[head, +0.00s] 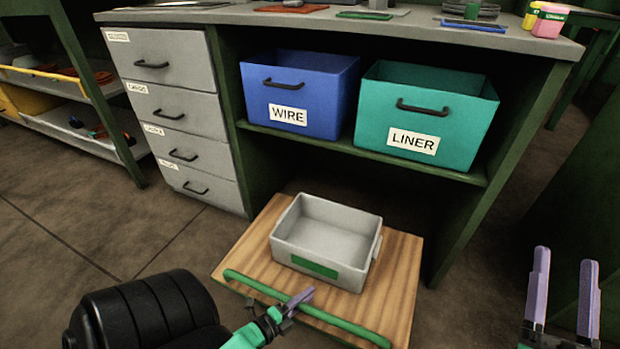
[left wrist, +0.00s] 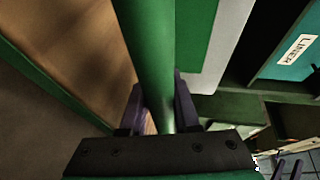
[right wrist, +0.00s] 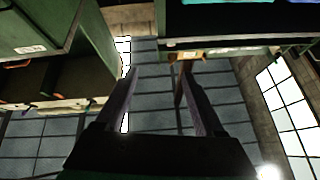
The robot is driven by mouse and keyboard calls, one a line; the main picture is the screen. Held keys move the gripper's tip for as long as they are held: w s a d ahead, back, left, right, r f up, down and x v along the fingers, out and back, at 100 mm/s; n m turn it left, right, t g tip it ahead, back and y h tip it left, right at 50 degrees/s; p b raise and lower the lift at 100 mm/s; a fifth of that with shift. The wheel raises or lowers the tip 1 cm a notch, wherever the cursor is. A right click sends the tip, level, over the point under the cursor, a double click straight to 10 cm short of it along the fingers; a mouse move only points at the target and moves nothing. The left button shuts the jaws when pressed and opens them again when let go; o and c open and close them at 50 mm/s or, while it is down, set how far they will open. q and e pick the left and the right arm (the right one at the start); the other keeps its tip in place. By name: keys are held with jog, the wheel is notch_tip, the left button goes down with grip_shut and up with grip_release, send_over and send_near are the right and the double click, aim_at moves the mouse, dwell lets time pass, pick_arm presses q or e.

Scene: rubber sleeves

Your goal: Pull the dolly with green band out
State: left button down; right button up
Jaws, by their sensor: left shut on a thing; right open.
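The dolly (head: 400,275) is a low wooden platform with a green bar (head: 345,325) along its near edge. It lies on the floor, partly out from under the desk. A grey open bin (head: 325,232) with a green band (head: 314,266) on its front stands on it. My left gripper (head: 300,298) is shut on the green bar, left of the bar's right end. In the left wrist view the bar (left wrist: 152,60) runs between the two fingers. My right gripper (head: 562,275) is open and empty at the right; it also shows in the right wrist view (right wrist: 158,85).
A blue WIRE bin (head: 325,95) and a teal LINER bin (head: 460,110) sit on the shelf above the dolly. A grey drawer unit (head: 175,100) stands to the left. A green desk side panel (head: 490,190) stands right of the dolly. The floor (head: 110,235) at left is clear.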

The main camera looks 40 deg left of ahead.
aim_at(300, 308)
pick_arm(q)
jog(key=s, duration=0.1)
jog(key=s+d, duration=0.1)
jog(key=s, duration=0.1)
jog(key=shift+s+p, duration=0.1)
jog(key=shift+p, duration=0.3)
pick_arm(e)
notch_tip(300, 308, down, 10)
jog(key=a+g+h, duration=0.1)
jog(key=g, duration=0.2)
jog(key=shift+s+f+m, duration=0.2)
jog(key=shift+s+m, duration=0.2)
jog(key=shift+s, duration=0.05)
pick_arm(q)
jog(key=c, duration=0.7)
grip_release()
pick_arm(e)
jog(key=shift+a, duration=0.1)
pick_arm(q)
jog(key=shift+o, duration=0.2)
